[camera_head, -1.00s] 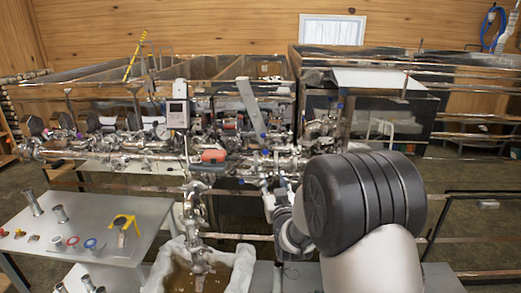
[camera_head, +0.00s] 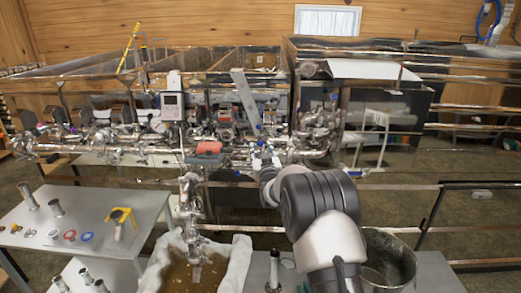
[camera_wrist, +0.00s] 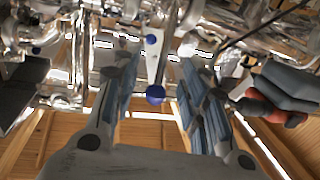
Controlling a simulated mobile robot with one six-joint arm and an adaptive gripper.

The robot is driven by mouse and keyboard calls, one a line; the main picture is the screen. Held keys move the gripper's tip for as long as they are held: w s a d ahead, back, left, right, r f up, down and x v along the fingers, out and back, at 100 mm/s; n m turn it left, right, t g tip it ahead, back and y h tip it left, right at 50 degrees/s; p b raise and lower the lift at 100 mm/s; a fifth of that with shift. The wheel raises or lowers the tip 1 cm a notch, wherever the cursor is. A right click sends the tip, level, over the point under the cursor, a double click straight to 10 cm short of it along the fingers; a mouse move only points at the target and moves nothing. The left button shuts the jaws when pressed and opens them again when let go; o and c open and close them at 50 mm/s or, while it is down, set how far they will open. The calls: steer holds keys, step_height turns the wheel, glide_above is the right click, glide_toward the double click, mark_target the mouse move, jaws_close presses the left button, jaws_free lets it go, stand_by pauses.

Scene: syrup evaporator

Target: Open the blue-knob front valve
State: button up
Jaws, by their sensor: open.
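The front valve shows as a small blue knob (camera_wrist: 155,94) on a metal stem in the wrist view. It appears between the two fingers of my gripper (camera_wrist: 160,92), with visible space on both sides. My gripper is open, and I cannot tell whether the knob lies at fingertip depth. In the head view, my gripper (camera_head: 264,160) is at the shiny pipework, just below a blue knob (camera_head: 260,142). My arm hides part of that area.
A red-and-grey handled part (camera_wrist: 275,98) is close beside the right finger in the wrist view. Dense metal pipes (camera_head: 120,145) run along the evaporator front. A side table (camera_head: 28,232) with loose fittings stands left, and a metal bucket (camera_head: 388,262) stands right.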

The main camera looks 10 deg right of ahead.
steer(key=shift+w, duration=1.15)
steer(key=shift+c, duration=0.5)
jaws_close()
